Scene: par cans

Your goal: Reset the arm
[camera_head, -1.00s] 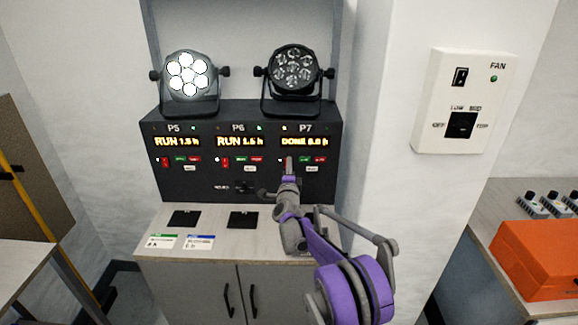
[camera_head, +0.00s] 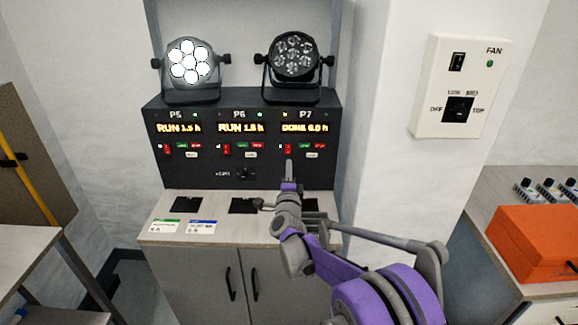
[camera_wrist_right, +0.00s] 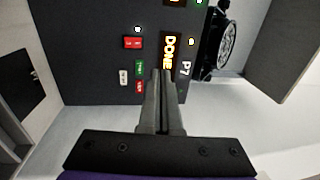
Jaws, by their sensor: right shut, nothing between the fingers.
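My right gripper (camera_head: 289,172) is in front of the lower part of the black control panel (camera_head: 200,178), below the P7 section. In the right wrist view its fingers (camera_wrist_right: 163,85) are shut with nothing between them, pointing toward the P7 display (camera_wrist_right: 169,53). I cannot tell whether the fingertips touch the panel. My purple and grey right arm reaches in from the lower right. The P7 display (camera_head: 304,128) reads DONE 6.0 h. The P5 display (camera_head: 177,128) and P6 display (camera_head: 240,128) read RUN. My left gripper is not in view.
A lit par can (camera_head: 189,62) and an unlit one (camera_head: 293,55) stand on the panel. A white pillar with a FAN switch box (camera_head: 456,88) and an orange box (camera_head: 535,243) are at right.

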